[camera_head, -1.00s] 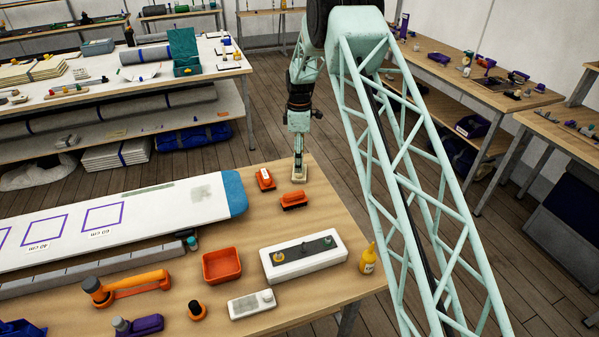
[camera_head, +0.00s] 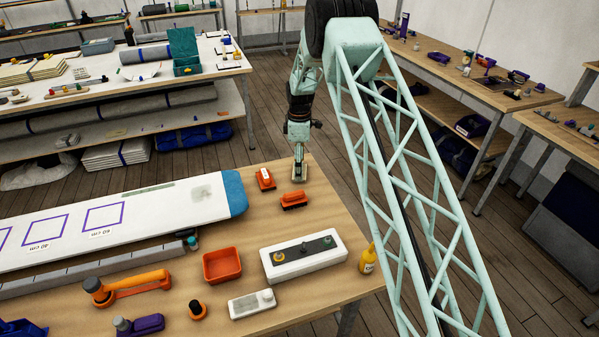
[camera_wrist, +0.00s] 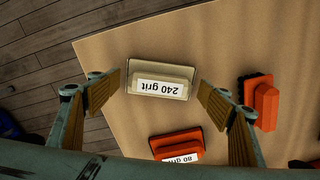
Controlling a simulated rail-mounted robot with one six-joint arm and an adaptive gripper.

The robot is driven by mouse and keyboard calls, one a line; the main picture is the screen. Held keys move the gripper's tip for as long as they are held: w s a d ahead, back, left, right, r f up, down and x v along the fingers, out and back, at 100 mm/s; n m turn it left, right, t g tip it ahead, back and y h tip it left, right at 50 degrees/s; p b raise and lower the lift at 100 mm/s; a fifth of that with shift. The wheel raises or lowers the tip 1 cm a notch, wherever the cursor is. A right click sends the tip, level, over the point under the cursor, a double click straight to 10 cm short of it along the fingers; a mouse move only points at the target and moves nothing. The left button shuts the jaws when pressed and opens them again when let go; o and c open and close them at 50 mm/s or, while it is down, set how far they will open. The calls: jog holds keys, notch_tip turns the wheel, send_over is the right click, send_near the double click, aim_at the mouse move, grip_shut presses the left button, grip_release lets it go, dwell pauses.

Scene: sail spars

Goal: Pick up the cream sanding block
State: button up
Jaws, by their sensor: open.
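The cream sanding block (camera_wrist: 160,74) lies near the table's far corner, with a white "240 grit" label on its handle. It also shows in the head view (camera_head: 299,178), partly hidden by my gripper. My gripper (camera_wrist: 160,84) is open, with one wooden-faced finger to each side of the block in the wrist view. In the head view my gripper (camera_head: 299,165) points down right at the block. I cannot tell whether a finger touches it.
An orange block labelled "80 grit" (camera_wrist: 178,146) and another orange block (camera_wrist: 262,102) lie close by on the wooden table (camera_head: 325,205). A white spar with a blue end (camera_head: 236,191) lies to the left. The table edge is just beyond the cream block.

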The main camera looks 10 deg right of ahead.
jog(key=shift+c, duration=0.7)
jog(key=c, duration=0.9)
jog(key=shift+r+b, duration=0.3)
jog(key=shift+r, duration=4.7)
jog(key=shift+o, duration=0.8)
